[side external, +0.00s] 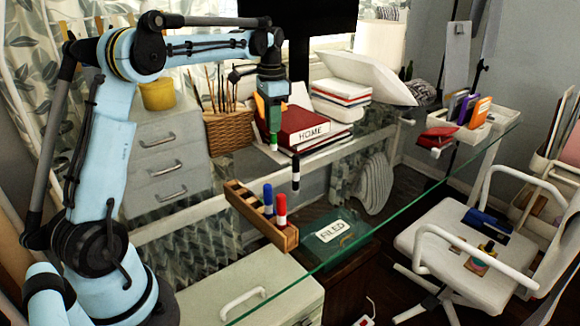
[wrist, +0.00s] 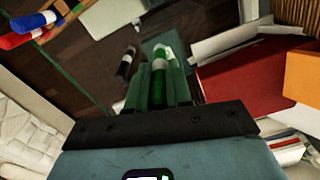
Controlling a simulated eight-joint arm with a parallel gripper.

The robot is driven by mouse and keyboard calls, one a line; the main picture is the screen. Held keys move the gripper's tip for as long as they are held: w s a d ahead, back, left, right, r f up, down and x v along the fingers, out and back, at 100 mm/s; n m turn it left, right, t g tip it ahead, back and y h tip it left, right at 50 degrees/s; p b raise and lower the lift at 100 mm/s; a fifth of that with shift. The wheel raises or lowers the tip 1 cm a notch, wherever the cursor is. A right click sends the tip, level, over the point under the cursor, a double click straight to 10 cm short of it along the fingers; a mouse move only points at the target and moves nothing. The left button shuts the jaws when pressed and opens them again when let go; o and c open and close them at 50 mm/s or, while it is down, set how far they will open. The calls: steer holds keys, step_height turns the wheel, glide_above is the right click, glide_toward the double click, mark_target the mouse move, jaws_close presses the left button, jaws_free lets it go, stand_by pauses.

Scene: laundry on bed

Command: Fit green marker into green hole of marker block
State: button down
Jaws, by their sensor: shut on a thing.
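The green marker (side external: 273,138) hangs upright below my gripper (side external: 271,118), green with a white band near its lower end. It also shows between the fingers in the wrist view (wrist: 158,82). My gripper is shut on it, above the glass desk and apart from the block. The wooden marker block (side external: 284,240) stands on the glass, lower and a little left of the gripper in the side view. A blue marker (side external: 267,196) and a red marker (side external: 281,206) stand in it. The block shows at the upper left in the wrist view (wrist: 62,24). I cannot make out hole colours.
A black marker (side external: 296,172) stands apart from the block on the right. A red HOME book (side external: 308,128) lies close behind the gripper, with a wicker basket (side external: 229,130) of brushes to the left. A FILED folder (side external: 335,240) shows right of the block.

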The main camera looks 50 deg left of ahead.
step_height(320, 180, up, 5)
steer(key=shift+f, duration=0.15)
steer(key=s+d+r, duration=0.1)
steer(key=s+d, duration=0.4)
glide_above(258, 213)
steer(key=w+a, duration=0.1)
steer(key=a, duration=0.2)
step_height(258, 213, down, 11)
steer(key=shift+n, duration=0.3)
steer(key=shift+w+d+f, duration=0.1)
steer(key=shift+f, duration=0.95)
steer(key=shift+w+d+f, duration=0.1)
steer(key=shift+f, duration=0.95)
steer(key=shift+f, duration=0.2)
steer(key=c, duration=1.3)
jaws_free()
